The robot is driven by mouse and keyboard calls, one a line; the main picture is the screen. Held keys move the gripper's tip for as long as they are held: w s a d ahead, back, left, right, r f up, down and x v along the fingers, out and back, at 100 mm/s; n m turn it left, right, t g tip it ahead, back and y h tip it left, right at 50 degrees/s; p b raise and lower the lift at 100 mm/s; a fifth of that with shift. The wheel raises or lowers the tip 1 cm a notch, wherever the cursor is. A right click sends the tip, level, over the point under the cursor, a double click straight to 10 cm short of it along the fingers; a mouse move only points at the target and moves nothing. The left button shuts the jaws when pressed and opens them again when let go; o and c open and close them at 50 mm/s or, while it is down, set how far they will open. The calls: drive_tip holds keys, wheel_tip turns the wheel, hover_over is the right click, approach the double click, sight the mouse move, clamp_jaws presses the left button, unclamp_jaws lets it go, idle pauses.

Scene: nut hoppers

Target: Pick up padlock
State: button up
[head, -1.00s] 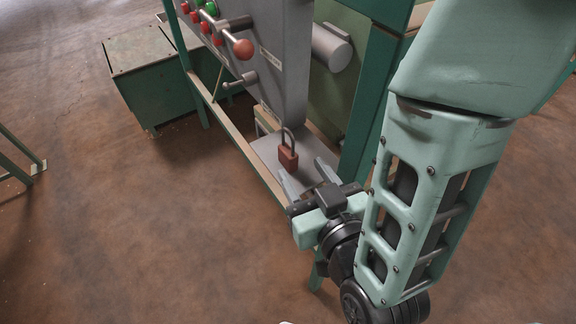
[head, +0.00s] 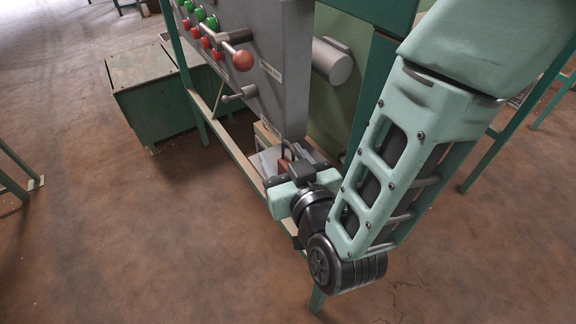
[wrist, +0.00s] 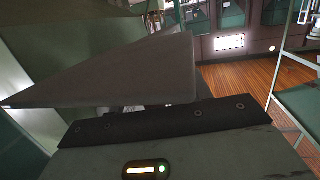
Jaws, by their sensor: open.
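The padlock (head: 284,164) has a reddish-brown body and a dark shackle. In the head view it stands on the grey ledge (head: 268,155) below the machine's control panel. My gripper (head: 281,158) is open at the ledge, with its fingers reaching in around the padlock. The gripper's body hides the lower part of the padlock. I cannot tell whether the fingers touch it. The wrist view shows the gripper's dark housing and a large grey plate-like shape, and the padlock is not visible there.
The grey control panel (head: 262,60) overhangs the ledge, with red and green buttons, a red-knobbed lever (head: 242,60) and a short handle (head: 240,94). Green frame posts stand close by. A green box (head: 150,95) sits at the left. The brown floor in front is clear.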

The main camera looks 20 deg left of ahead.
clamp_jaws()
drive_tip(key=shift+r, duration=0.15)
idle(0.4)
